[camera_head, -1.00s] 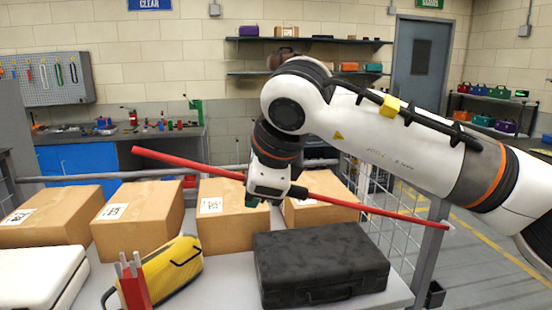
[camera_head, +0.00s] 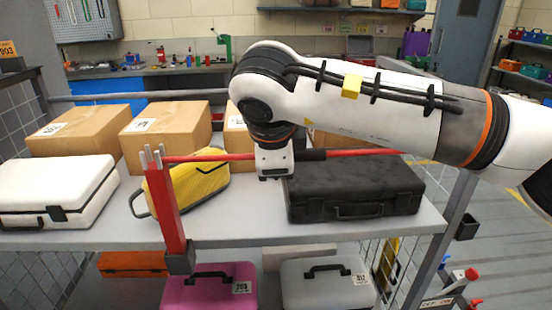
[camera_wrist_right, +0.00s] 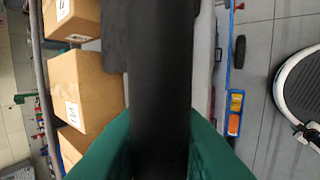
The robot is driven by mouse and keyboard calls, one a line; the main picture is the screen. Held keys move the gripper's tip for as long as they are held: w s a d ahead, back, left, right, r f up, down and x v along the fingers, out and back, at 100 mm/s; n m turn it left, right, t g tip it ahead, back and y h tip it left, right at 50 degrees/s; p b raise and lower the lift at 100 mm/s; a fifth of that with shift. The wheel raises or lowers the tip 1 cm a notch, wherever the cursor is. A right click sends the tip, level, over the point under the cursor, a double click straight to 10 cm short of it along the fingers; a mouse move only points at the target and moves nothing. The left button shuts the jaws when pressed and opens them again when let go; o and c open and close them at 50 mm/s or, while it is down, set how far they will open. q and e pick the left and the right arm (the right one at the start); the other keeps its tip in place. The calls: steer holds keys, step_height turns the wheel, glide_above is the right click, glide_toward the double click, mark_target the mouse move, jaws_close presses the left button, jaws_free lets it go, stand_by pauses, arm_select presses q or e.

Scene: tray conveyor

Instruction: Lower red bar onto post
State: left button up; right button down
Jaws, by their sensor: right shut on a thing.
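The long red bar (camera_head: 222,157) with a black middle sleeve (camera_head: 312,155) is held nearly level above the table. My right gripper (camera_head: 275,174) is shut on it, and the wrist view shows the dark sleeve (camera_wrist_right: 160,80) between its green fingers. The red post (camera_head: 168,212) stands upright at the table's front edge, with grey prongs (camera_head: 153,157) on top. The bar's left end appears close to the prongs at about their height; I cannot tell whether it touches or sits between them. My forearm and gripper hide part of the bar. My left gripper is not in view.
A yellow case (camera_head: 205,187) lies behind the post, and a black case (camera_head: 355,190) lies under the bar. A white case (camera_head: 58,185) is at left, cardboard boxes (camera_head: 165,130) behind. The table's front strip (camera_head: 255,230) is clear.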

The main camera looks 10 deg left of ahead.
steer(key=c, duration=1.3)
jaws_free()
steer(key=shift+r, duration=0.1)
steer(key=v, duration=1.2)
steer(key=shift+b, duration=0.35)
